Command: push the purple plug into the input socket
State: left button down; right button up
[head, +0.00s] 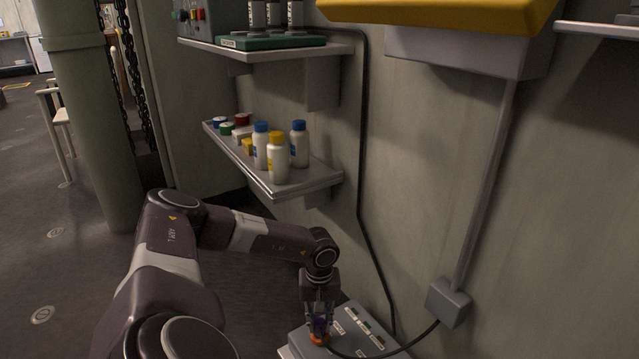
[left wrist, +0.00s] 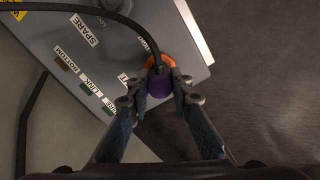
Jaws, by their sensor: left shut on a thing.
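The purple plug (left wrist: 159,84) is between the fingertips of my left gripper (left wrist: 160,92), which is shut on it. A dark cable runs from the plug. In the left wrist view, the plug overlaps an orange ring (left wrist: 163,57) on the grey socket box (left wrist: 135,55); a partly hidden label ending in T lies beside it. I cannot tell how deep the plug sits in the socket. In the head view my left gripper (head: 319,314) points down at the box (head: 353,326), with the orange ring (head: 320,338) at its tips. My right gripper is not in view.
The box carries a SPARE label (left wrist: 85,29) and several small labelled marks. The cable (head: 400,347) leads to a grey wall box (head: 448,302). A shelf with bottles (head: 285,185) hangs behind my left arm, and a yellow unit (head: 440,12) juts from the wall above.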

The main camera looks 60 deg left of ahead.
pick_arm(q)
jog(key=shift+f, duration=0.45)
jog(key=shift+f, duration=0.1)
dwell(0.6)
jog(key=c, duration=1.7)
grip_release()
jog(key=shift+o, duration=0.2)
jog(key=shift+r, duration=0.55)
notch_tip(320, 180, up, 11)
